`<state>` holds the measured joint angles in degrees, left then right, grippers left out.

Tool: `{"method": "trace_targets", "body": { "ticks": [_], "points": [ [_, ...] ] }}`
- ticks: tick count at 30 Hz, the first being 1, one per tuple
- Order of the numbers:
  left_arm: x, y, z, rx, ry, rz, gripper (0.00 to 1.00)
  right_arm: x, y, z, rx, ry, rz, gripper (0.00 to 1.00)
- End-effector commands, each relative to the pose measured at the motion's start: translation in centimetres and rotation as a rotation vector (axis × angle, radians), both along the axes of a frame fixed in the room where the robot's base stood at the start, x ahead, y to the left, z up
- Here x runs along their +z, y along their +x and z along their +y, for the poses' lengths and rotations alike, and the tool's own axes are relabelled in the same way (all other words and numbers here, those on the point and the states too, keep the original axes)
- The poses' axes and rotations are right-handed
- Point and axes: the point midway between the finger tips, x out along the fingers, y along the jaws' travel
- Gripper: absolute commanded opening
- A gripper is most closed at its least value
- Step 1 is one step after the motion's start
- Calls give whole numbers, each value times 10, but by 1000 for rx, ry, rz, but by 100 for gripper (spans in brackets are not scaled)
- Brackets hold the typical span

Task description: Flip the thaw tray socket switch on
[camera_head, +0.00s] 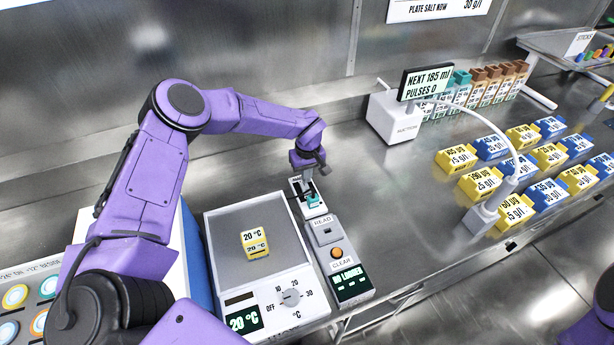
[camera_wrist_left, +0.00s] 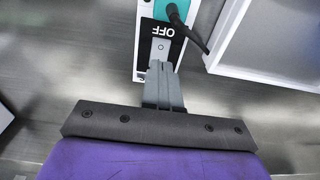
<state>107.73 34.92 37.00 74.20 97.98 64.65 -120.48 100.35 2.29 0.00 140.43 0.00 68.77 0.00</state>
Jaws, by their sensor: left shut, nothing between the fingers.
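The thaw tray (camera_head: 218,222) is a white unit with a grey plate, a dial and a "20 °C" display. Its socket (camera_head: 318,211) is a small white and black unit behind the grey "READ" block, and a teal plug (camera_head: 312,199) sits in it. In the left wrist view, the socket switch (camera_wrist_left: 160,46) is a pale rocker beside the word "OFF", with the teal plug (camera_wrist_left: 172,12) above it. My left gripper (camera_wrist_left: 161,68) is shut and empty, its tips close to the switch; contact cannot be told. It also shows over the socket in the head view (camera_head: 299,178).
A yellow block (camera_head: 256,240) stands on the thaw tray. The reader (camera_head: 350,285) is in front of the socket. A white suction unit (camera_head: 392,118) stands behind right, near yellow and blue blocks (camera_head: 480,183). A dark cable (camera_wrist_left: 190,38) runs from the plug.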

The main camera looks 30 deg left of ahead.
Motion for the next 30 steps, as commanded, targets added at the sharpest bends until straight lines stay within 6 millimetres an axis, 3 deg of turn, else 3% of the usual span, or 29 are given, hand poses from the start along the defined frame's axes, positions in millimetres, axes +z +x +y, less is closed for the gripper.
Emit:
{"method": "trace_targets", "body": {
  "ticks": [1, 6, 13, 25, 28, 30],
  "points": [
    [11, 2, -1, -1, -2, -9, 0, -11, 0, 0, 0, -1, -1, 43],
    [52, 1, -3, -1, -1, -11, 0, -25, 0, 0, 0, 1, 1, 43],
    [89, -1, -5, -1, 0, -9, 0, -32, 0, 0, 0, 0, 0, 43],
    [97, -2, -5, -1, 0, -9, 0, -33, 0, 0, 0, 0, 0, 43],
    [90, -1, -6, -3, 11, -20, 0, -50, 0, 0, 0, 0, 0, 43],
    [86, 0, -7, -5, 28, -36, 0, -73, 0, 0, 0, 0, 0, 43]
  ]
}}
